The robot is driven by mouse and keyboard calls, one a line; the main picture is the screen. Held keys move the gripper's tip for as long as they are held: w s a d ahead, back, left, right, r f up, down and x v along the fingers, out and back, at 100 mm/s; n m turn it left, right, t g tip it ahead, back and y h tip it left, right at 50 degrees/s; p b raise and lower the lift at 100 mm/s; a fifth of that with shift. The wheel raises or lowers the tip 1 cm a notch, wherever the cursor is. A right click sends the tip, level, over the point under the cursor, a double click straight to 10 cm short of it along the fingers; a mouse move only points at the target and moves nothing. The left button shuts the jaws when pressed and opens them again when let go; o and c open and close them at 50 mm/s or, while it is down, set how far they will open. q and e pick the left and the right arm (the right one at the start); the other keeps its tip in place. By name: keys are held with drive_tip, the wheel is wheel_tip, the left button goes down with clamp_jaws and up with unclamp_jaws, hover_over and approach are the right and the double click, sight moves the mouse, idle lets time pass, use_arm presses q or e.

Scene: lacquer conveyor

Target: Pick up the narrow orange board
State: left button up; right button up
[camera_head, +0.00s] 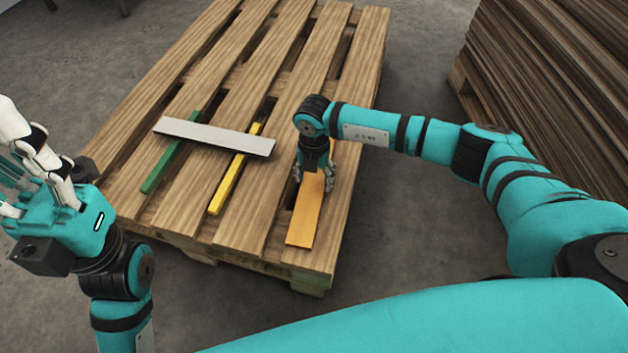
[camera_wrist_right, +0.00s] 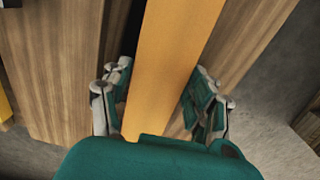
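The narrow orange board (camera_head: 305,218) lies lengthwise on the right part of a wooden pallet (camera_head: 237,183). My right gripper (camera_head: 314,180) points down over the board's upper part in the head view, and the arm hides the board's far end. In the right wrist view the orange board (camera_wrist_right: 168,62) runs between the fingers of my right gripper (camera_wrist_right: 155,105). The fingers stand on both sides of it with small gaps, so the gripper is open. My left gripper (camera_head: 30,165) is at the left edge, off the pallet, with its fingers spread and empty.
A white board (camera_head: 214,136) lies crosswise over a green board (camera_head: 161,167) and a yellow board (camera_head: 233,184) on the pallet, left of the orange one. A tall stack of brown boards (camera_head: 550,75) stands at the right. Grey floor (camera_head: 395,235) is clear between them.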

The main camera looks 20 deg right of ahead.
drive_tip(key=shift+r, duration=0.1)
drive_tip(key=c, duration=0.8)
